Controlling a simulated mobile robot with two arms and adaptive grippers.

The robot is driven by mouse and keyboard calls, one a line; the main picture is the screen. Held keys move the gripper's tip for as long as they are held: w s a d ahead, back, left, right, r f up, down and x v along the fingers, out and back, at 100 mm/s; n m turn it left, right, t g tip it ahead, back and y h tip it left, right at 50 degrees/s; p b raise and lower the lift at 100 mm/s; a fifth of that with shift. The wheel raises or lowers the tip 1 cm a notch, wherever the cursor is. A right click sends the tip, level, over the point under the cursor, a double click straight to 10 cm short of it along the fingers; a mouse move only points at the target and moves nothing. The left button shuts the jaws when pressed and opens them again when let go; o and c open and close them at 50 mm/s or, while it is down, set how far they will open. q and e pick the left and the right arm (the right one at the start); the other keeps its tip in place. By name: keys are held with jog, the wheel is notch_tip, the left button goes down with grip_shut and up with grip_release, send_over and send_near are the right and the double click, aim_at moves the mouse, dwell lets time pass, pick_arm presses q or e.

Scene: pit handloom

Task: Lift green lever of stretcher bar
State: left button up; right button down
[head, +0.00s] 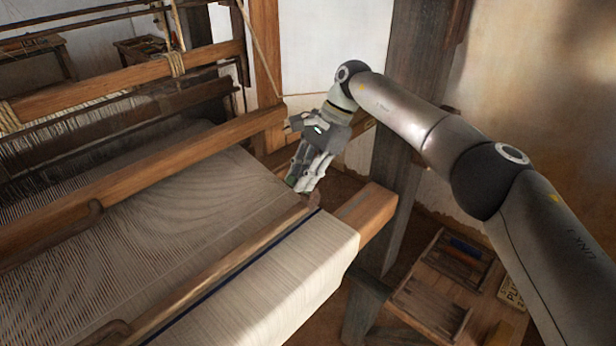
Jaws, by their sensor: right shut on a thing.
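The pit handloom fills the left of the head view, with a pale woven cloth (190,190) stretched across it. A long wooden bar (225,270), seemingly the stretcher bar, lies across the cloth near the front roll. A small bit of green, seemingly the lever (290,181), shows at my right gripper's fingertips. My right gripper (300,184) reaches down at the cloth's right edge, near the far end of that bar. Its fingers are shut on the green piece and hide most of it. My left gripper is not in view.
A wooden beam (150,180) crosses the loom above the cloth. The cloth roll (290,275) and its beam end (368,210) lie in front of the right gripper. A dark post (408,110) stands behind my right arm. A low wooden table with trays (470,285) is at lower right.

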jog(key=shift+d+r, duration=0.1)
jog(key=shift+d, duration=0.05)
dwell(0.3)
jog(key=c, duration=1.4)
grip_release()
jog(key=shift+o, duration=0.2)
jog(key=v, duration=0.7)
jog(key=shift+d+r, duration=0.1)
jog(key=shift+r, duration=0.05)
